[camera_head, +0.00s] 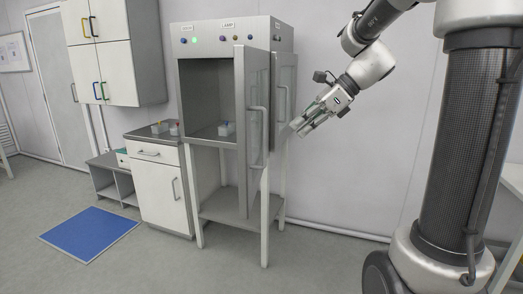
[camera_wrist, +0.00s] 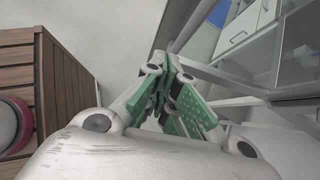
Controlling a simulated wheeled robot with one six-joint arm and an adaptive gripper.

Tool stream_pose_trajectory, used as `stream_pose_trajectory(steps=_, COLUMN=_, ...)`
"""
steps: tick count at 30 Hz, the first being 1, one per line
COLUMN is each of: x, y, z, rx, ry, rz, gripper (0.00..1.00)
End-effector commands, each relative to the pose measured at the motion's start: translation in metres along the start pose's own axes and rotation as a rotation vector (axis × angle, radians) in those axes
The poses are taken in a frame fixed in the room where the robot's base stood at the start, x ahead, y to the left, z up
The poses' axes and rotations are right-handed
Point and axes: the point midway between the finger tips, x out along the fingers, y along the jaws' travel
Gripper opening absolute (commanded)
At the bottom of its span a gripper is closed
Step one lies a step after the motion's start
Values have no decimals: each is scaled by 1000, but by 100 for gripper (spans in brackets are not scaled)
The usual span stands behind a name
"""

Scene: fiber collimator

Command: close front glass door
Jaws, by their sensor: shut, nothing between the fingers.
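A grey cabinet (camera_head: 229,29) stands on legs against the wall. Its front glass door (camera_head: 257,90) stands swung outward at the right of the dark front opening, with a vertical handle (camera_head: 252,138). A second panel with its own handle (camera_head: 283,104) is on the cabinet's right side. My gripper (camera_head: 296,128) is to the right of the door, near that side panel; whether it touches is unclear. In the wrist view my gripper (camera_wrist: 172,68) has its green-padded fingers together and empty. Glass and frame parts of the cabinet (camera_wrist: 275,62) show at the right there.
In the wrist view, slatted wooden furniture (camera_wrist: 62,75) is on the left. Floor in front of the cabinet is clear.

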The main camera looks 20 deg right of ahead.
Motion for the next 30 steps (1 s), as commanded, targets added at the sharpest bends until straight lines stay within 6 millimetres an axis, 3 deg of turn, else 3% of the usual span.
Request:
stream_pose_trajectory(steps=8, x=23, y=1, z=-1, rx=35, ry=2, rz=4, gripper=0)
stream_pose_trajectory(steps=20, x=105, y=1, z=1, rx=31, ry=3, rz=4, gripper=0)
stream_pose_trajectory(steps=30, x=128, y=0, z=26, rx=32, ry=2, rz=1, gripper=0)
